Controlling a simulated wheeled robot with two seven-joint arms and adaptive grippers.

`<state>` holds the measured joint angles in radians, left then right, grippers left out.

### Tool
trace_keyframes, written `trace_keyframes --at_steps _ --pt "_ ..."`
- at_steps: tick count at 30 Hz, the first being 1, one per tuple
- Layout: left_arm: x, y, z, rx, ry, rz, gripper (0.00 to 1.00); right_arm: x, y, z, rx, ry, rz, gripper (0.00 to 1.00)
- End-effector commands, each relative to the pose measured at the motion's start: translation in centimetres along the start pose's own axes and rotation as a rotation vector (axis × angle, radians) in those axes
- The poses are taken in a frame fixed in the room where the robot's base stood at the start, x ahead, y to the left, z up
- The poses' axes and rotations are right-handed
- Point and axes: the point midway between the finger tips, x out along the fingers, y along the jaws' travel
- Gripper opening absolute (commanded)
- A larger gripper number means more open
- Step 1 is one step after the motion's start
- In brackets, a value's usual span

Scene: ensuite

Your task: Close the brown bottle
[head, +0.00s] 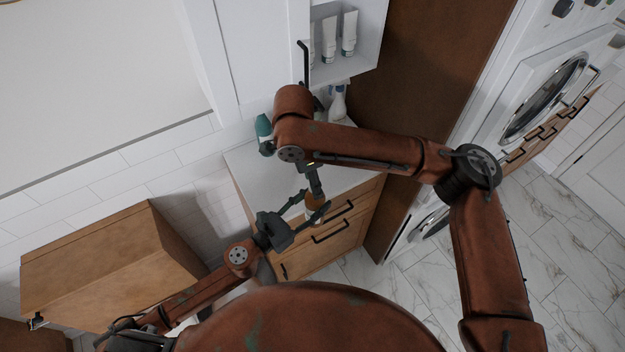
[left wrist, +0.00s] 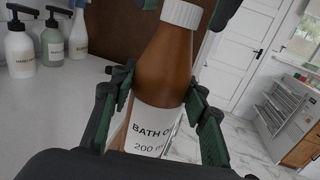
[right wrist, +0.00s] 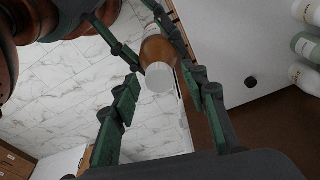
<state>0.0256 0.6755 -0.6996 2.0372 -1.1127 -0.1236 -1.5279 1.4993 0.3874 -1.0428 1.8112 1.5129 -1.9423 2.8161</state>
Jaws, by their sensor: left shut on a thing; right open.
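The brown bottle (left wrist: 165,65) has a white label reading "BATH O…" and "200 m…". In the left wrist view its white cap (left wrist: 182,14) sits on the neck; I cannot tell how tightly. My left gripper (left wrist: 158,92) is shut on the bottle's body, holding it slightly tilted in that view. In the head view the bottle (head: 314,201) is small and partly hidden by the fingers. My right gripper (right wrist: 160,82) is open above the bottle. In the right wrist view the cap (right wrist: 159,77) lies between its fingertips, with no clear contact.
A white counter (head: 245,160) over wooden drawers (head: 340,228) lies beside the grippers. Pump bottles (left wrist: 52,42) and a spray bottle (head: 338,103) stand at its back. A wooden cabinet (head: 110,265) is at left. The marble floor (head: 570,235) at right is clear.

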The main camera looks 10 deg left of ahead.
Motion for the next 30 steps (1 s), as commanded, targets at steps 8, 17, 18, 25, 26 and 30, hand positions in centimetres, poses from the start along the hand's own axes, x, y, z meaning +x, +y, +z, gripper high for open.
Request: trace_keyframes --at_steps 8,17,18,25,26,30 --pt "0.0 0.0 0.2 0.001 -0.003 0.001 0.0 -1.9 -0.1 -0.3 0.001 0.001 -0.002 0.41" --pt "0.0 0.0 0.2 0.001 -0.003 0.001 0.0 -4.5 0.0 -0.7 0.0 0.001 0.001 0.41" --pt "0.0 0.0 0.2 0.001 -0.003 0.001 0.0 -4.5 0.0 -0.7 0.0 0.001 0.001 0.41" --pt "0.0 0.0 0.2 0.001 -0.003 0.001 0.0 -4.5 0.0 -0.7 -0.01 0.001 0.001 0.38" --pt "0.0 0.0 0.2 0.001 -0.003 0.001 0.0 -4.5 0.0 -0.8 -0.021 0.0 0.001 0.38" --pt "0.0 0.0 0.2 0.001 -0.003 0.001 0.0 -4.5 0.0 -0.8 -0.146 -0.002 0.001 0.38"
